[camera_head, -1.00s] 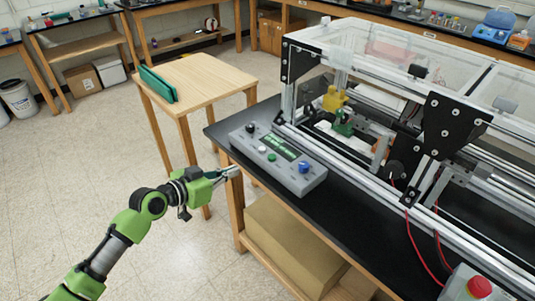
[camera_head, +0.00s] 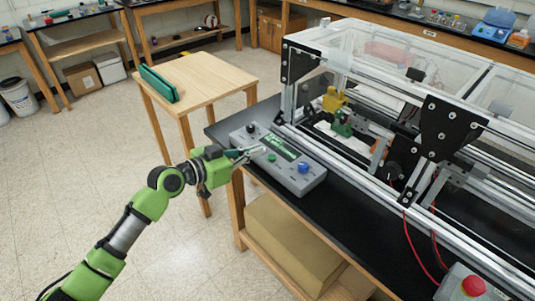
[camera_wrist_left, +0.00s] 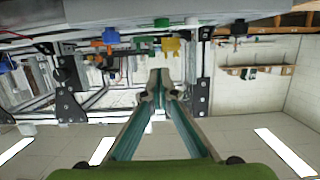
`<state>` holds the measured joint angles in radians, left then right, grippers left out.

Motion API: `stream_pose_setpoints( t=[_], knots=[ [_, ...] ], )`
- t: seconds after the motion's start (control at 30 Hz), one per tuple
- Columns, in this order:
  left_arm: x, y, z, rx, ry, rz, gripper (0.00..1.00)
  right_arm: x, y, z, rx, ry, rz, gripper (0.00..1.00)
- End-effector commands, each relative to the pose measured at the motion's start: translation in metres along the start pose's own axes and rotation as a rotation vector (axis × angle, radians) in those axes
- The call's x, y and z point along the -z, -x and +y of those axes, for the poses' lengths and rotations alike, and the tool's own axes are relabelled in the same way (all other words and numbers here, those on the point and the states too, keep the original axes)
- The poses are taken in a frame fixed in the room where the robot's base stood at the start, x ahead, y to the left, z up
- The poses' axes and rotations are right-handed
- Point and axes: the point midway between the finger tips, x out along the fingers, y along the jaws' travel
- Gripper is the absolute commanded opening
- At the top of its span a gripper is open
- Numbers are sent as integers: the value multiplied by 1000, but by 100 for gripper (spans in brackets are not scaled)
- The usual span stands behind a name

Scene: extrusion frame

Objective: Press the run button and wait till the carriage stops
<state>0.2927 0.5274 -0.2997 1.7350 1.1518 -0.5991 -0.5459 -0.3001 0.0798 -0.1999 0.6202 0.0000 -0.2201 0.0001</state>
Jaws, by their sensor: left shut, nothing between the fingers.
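A grey control box (camera_head: 308,181) lies on the black bench top. It carries a green button (camera_head: 271,157), a blue knob (camera_head: 303,167), a black knob (camera_head: 251,128) and a green display (camera_head: 284,148). No run label is legible. My left gripper (camera_head: 261,151) is shut and empty, its tips at the box's near side by the green button; contact cannot be told. The white button is hidden or hard to separate from the tips. The left wrist view shows the shut fingers (camera_wrist_left: 158,78) below the box, upside down. Yellow (camera_head: 333,99) and green parts sit inside the extrusion frame (camera_head: 360,172).
A red emergency-style button (camera_head: 473,286) stands at the bench's lower right, with red cables nearby. A small wooden table (camera_head: 212,78) with a green case (camera_head: 158,84) stands behind my left arm.

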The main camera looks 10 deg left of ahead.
Motion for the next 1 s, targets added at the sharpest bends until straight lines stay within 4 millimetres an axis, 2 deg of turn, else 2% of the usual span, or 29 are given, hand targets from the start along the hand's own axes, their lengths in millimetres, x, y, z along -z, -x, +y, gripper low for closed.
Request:
stream_pose_setpoints(
  t=[0.1, 0.27, 0.3, 0.4, 0.6, 1.0],
  knots=[
    [4, -25, 0, -1, 5, 3, 0, 1, 10, 0, 0, 0, 0, 40],
    [3, -53, 1, -1, 3, 1, 0, 2, 16, 0, 0, 0, 0, 40],
    [-6, -56, 1, -1, 4, -4, 0, 2, 16, 0, 0, 0, 0, 40],
    [-22, -58, 1, 0, 4, -4, 0, 2, 17, 0, 0, 0, 0, 40],
    [-36, -62, 1, 0, 1, 0, 0, 2, 17, 0, 0, 0, 0, 40],
    [-39, -62, 0, 0, 0, 0, 0, 2, 16, 0, 0, 0, 0, 40]
  ],
)
